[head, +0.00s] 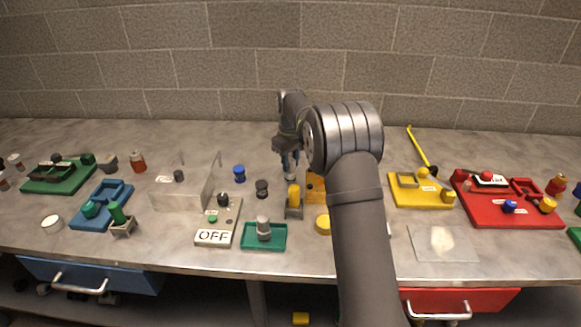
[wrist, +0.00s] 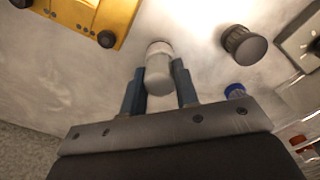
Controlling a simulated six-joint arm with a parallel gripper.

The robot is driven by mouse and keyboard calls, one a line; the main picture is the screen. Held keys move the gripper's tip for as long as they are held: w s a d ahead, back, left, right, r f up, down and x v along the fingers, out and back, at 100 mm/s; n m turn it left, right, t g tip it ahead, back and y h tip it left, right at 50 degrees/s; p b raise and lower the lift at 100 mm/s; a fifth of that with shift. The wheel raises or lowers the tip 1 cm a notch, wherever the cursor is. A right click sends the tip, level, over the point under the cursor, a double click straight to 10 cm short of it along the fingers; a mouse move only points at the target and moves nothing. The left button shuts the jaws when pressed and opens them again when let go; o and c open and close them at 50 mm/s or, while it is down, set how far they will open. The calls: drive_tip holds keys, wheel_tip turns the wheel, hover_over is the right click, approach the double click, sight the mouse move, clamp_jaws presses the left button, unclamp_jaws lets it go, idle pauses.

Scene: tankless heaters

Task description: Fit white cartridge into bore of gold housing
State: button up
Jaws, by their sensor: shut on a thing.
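My gripper (wrist: 158,88) is shut on the white cartridge (wrist: 158,66), which sits between the two blue-grey fingers in the wrist view. In the head view my gripper (head: 290,172) points down over the middle of the bench, and the cartridge is hard to make out there. The gold housing (wrist: 100,12) lies at the top left of the wrist view, apart from the cartridge, with dark round knobs along its edge. In the head view the housing (head: 316,188) is partly hidden behind my arm. Its bore cannot be made out.
A dark grey knob (wrist: 244,46) and a blue cap (wrist: 235,91) stand near my gripper. In the head view, a yellow block in a holder (head: 293,200), a green tray (head: 277,242) and an OFF plate (head: 214,237) stand in front. A yellow base (head: 420,200) lies to the right.

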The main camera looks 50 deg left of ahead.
wheel_tip(320, 180, up, 8)
drive_tip(key=shift+w+d+r, duration=0.45)
drive_tip(key=shift+d+r, duration=0.05)
drive_tip(key=shift+d, duration=0.05)
drive_tip(key=w+d+r, duration=0.1)
drive_tip(key=w+d, duration=0.3)
drive_tip(key=d, duration=0.6)
drive_tip(key=w+d+r, duration=0.2)
drive_tip(key=w+d, duration=0.1)
drive_tip(key=d, duration=0.7)
drive_tip(key=shift+s+a+f, duration=0.6)
drive_tip(key=shift+a+f, duration=1.15)
drive_tip(key=shift+f, duration=0.1)
drive_tip(key=shift+s+a+f, duration=0.65)
drive_tip(key=shift+a+f, duration=1.1)
drive_tip(key=shift+f, duration=0.15)
drive_tip(key=shift+s+a+f, duration=0.6)
drive_tip(key=shift+a+f, duration=1.15)
drive_tip(key=shift+f, duration=0.1)
